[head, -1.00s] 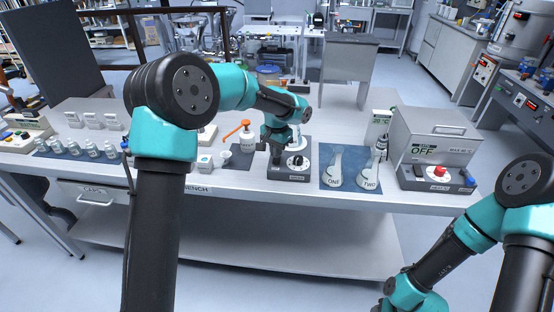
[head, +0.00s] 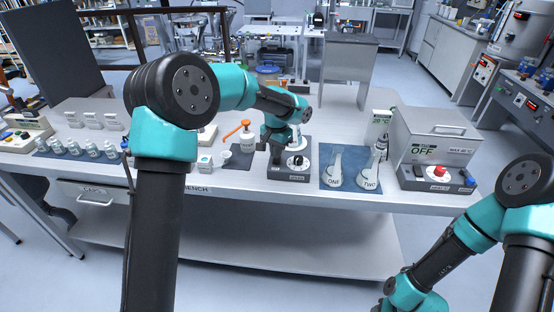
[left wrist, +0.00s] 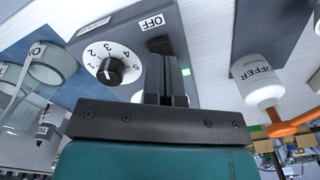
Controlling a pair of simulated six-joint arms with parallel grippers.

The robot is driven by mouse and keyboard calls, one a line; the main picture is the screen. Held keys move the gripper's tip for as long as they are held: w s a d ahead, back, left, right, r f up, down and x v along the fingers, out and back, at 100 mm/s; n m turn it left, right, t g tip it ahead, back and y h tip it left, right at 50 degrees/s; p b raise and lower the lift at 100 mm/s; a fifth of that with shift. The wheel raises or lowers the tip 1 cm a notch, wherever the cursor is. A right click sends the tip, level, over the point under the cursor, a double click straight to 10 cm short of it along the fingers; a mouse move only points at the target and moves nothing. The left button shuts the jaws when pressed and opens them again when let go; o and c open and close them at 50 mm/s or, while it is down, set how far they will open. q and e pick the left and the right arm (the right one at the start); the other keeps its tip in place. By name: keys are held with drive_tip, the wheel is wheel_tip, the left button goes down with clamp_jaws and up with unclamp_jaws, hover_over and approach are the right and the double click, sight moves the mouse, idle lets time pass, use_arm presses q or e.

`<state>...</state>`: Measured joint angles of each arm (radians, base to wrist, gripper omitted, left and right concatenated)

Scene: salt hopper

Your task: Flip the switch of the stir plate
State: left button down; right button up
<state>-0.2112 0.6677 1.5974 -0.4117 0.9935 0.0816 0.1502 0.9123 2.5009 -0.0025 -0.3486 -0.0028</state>
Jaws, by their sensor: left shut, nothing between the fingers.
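The stir plate (head: 290,174) is a dark grey box on the bench, with a round white top. In the left wrist view its front panel (left wrist: 185,28) shows a white dial with a black knob (left wrist: 110,71), an OFF label (left wrist: 152,22), a black switch (left wrist: 160,45) and a lit green lamp (left wrist: 187,72). My left gripper (head: 276,161) is over the plate's left front part. In the left wrist view its fingers (left wrist: 166,62) are together and empty, with their tips at the switch; I cannot tell whether they touch it. My right gripper is out of frame; only its arm shows.
Flasks ONE (head: 334,180) and TWO (head: 369,178) stand on a blue mat right of the plate. A buffer bottle (head: 247,142) with an orange pump stands close on its left. A bath labelled OFF (head: 430,150) is at the right end.

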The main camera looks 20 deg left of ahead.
sight(276, 161)
use_arm(q)
drive_tip(key=shift+f, duration=1.3)
idle(1.5)
drive_tip(key=shift+r, duration=3.5)
